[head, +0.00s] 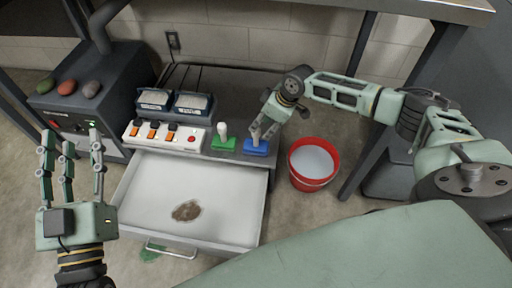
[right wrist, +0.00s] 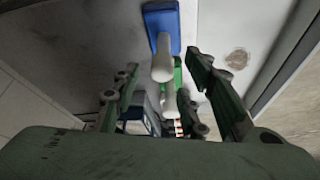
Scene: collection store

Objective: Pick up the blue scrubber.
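The blue scrubber (head: 256,147) stands on the grey bench top at its front right corner, beside a green scrubber (head: 223,143). My right gripper (head: 262,131) is directly over the blue scrubber and partly hides its handle. In the right wrist view, the blue scrubber (right wrist: 160,22) shows its blue base and pale upright handle. The right fingers (right wrist: 163,66) are spread on both sides of the handle, with gaps visible. The green scrubber (right wrist: 177,78) shows behind it. My left gripper (head: 71,141) is open and empty at the left, away from the scrubbers.
A white power strip (head: 163,137) and two dark trays (head: 154,100) stand left of the scrubbers. A red bucket (head: 314,180) stands to the right. An open white drawer (head: 150,190) with a brown stain lies below. A grey machine (head: 57,103) is at left.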

